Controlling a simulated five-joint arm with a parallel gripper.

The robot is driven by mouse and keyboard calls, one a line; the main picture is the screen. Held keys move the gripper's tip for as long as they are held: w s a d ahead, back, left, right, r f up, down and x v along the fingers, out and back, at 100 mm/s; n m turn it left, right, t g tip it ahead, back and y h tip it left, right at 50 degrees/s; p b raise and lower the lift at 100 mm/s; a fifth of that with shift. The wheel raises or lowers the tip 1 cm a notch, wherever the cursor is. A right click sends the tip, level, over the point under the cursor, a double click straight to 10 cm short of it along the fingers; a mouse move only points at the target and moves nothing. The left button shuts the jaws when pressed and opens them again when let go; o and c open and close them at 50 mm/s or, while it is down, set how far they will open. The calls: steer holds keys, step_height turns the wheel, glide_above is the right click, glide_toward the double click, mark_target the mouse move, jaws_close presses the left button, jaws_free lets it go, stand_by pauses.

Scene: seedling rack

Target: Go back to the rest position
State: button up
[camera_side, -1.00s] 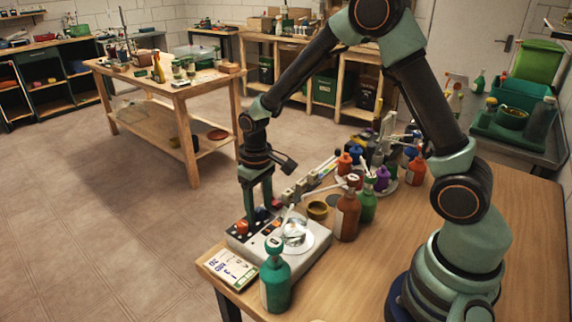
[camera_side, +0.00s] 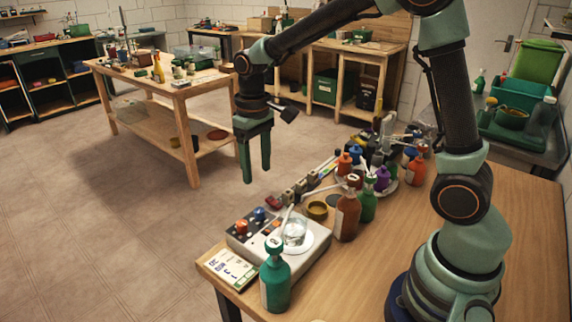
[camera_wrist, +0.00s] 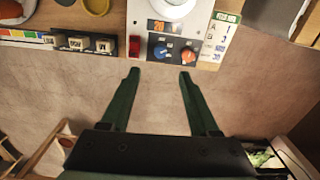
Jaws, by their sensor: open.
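My gripper (camera_side: 256,180) hangs in the air, pointing down, above and just behind the far edge of the wooden table. Its two green fingers are apart, with nothing between them. In the wrist view my gripper (camera_wrist: 157,75) is also open and empty, over bare floor. The white device (camera_side: 262,240) on the table has an orange knob (camera_side: 241,227) and a blue knob (camera_side: 259,214). A glass beaker (camera_side: 295,232) stands on its round white plate. In the wrist view the device's panel (camera_wrist: 152,50) lies just beyond the fingertips.
A green bottle (camera_side: 275,278) and a card (camera_side: 231,268) sit at the table's near left corner. A brown bottle (camera_side: 347,213) and several other bottles stand to the right. A second wooden table (camera_side: 175,88) stands farther back. The air around my gripper is clear.

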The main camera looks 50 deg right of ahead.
steer(key=shift+r, duration=0.5)
steer(key=shift+r, duration=0.1)
steer(key=s+d+r+t, duration=0.2)
steer(key=s+r+t, duration=0.3)
steer(key=s, duration=0.7)
step_height(320, 180, up, 2)
steer(key=shift+s+r+m+t, duration=0.25)
steer(key=shift+s+m+t, duration=0.05)
steer(key=shift+s, duration=0.1)
